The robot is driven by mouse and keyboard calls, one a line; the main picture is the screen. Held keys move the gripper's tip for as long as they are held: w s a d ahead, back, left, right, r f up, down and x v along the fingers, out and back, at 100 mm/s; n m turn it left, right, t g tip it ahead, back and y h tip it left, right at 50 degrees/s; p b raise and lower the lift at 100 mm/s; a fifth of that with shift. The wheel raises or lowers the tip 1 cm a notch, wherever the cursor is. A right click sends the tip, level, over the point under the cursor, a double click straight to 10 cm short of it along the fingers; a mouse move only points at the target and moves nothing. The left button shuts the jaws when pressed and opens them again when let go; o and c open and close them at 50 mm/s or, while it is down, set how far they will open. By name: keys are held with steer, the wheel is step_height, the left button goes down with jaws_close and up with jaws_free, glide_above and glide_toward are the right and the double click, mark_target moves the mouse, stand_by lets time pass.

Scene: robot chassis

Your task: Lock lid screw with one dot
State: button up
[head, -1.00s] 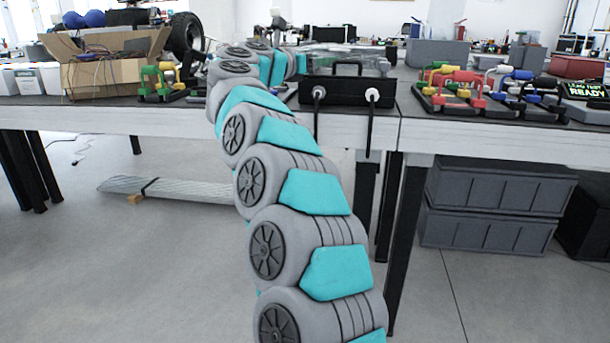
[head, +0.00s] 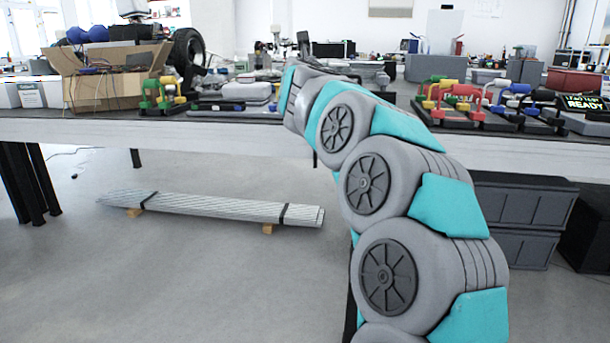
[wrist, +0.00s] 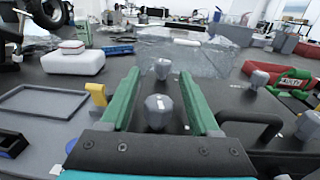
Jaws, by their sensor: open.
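In the wrist view my gripper (wrist: 160,76) is open, with a green finger on each side. A grey lid screw knob (wrist: 159,113) stands upright between the fingers, nearer their base, with a small light mark on it. I cannot tell how many dots it has. A second grey knob (wrist: 162,68) shows near the fingertips. A third knob (wrist: 256,77) is to the right, and a fourth (wrist: 308,122) is at the right edge. A black handle (wrist: 252,122) is right of the fingers. In the head view my arm hides the gripper and the chassis.
A clear plastic-like sheet or cover (wrist: 190,55) lies beyond the fingers. A white case (wrist: 73,60), a grey tray (wrist: 55,100) and a yellow-handled item (wrist: 97,96) are on the left. A red and green tool (wrist: 294,84) is at right. The head view shows a cardboard box (head: 110,80).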

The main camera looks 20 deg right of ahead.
steer(key=shift+n+t+y+p, duration=0.3)
steer(key=shift+n+t+y, duration=0.15)
steer(key=shift+y, duration=0.25)
steer(key=shift+w+a+n+t+y+p, duration=0.1)
steer(key=shift+a+n+t+y+p, duration=0.1)
steer(key=shift+n+t+y+p, duration=0.4)
steer(key=shift+g+y, duration=0.25)
steer(key=shift+y, duration=0.15)
